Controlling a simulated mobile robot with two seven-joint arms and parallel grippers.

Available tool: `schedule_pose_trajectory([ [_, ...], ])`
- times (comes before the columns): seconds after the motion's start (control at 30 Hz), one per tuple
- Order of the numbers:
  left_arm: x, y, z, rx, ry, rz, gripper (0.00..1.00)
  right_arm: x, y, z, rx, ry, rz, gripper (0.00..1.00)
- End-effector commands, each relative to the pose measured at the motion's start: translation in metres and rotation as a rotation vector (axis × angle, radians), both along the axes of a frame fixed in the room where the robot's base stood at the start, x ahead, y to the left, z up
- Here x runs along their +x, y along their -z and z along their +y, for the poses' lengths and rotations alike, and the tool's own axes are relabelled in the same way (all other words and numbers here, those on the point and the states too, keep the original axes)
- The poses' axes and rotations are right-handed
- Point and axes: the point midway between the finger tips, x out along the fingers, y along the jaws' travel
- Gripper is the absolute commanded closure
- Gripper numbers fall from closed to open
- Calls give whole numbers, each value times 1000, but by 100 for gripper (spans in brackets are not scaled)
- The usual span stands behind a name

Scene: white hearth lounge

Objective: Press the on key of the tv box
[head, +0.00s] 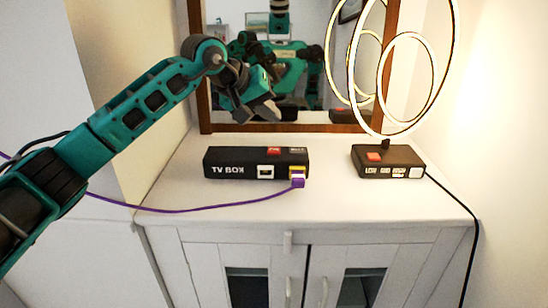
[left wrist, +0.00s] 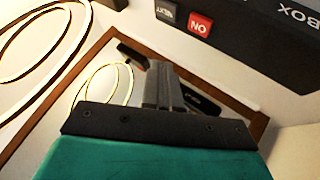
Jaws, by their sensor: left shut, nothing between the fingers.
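The tv box (head: 238,163) is a long black box lettered TV BOX on the white cabinet top. Its red on key (head: 274,151) is on the top, right of the middle, and reads ON in the left wrist view (left wrist: 200,25). A grey key marked NEXT (left wrist: 168,13) is beside it. My left gripper (head: 268,112) is shut and empty. It is above and behind the box in the head view, in front of the mirror, apart from the key. Its fingers (left wrist: 165,85) also show in the left wrist view. My right gripper is not directly seen.
A ring lamp stands on a black base (head: 388,168) with a red button, right of the box. A purple cable (head: 190,210) runs from the box's front to the left. A wood-framed mirror (head: 205,60) stands behind. The cabinet top (head: 340,208) is clear in front.

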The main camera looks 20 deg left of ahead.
Motion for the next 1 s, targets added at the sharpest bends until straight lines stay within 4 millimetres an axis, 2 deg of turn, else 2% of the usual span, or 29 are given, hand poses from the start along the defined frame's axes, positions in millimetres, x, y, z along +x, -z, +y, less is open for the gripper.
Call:
schedule_pose_trajectory([
  [0.03, 0, 15, 0, 0, 1, 2, 100, 0, 13, 0, 0, 0, 0, 37],
  [0.1, 0, 26, -1, 0, 2, 3, 100, 0, 21, 0, 0, 0, 1, 37],
  [0.3, 0, 46, 0, 0, 1, 1, 100, -1, 34, 1, 1, -2, 10, 37],
  [0.63, 0, 50, 0, -1, 0, 1, 100, 4, 23, 5, 14, -1, -4, 37],
  [1.0, 0, 50, 0, -1, 0, 1, 100, 4, 25, 5, 13, -1, -3, 37],
])
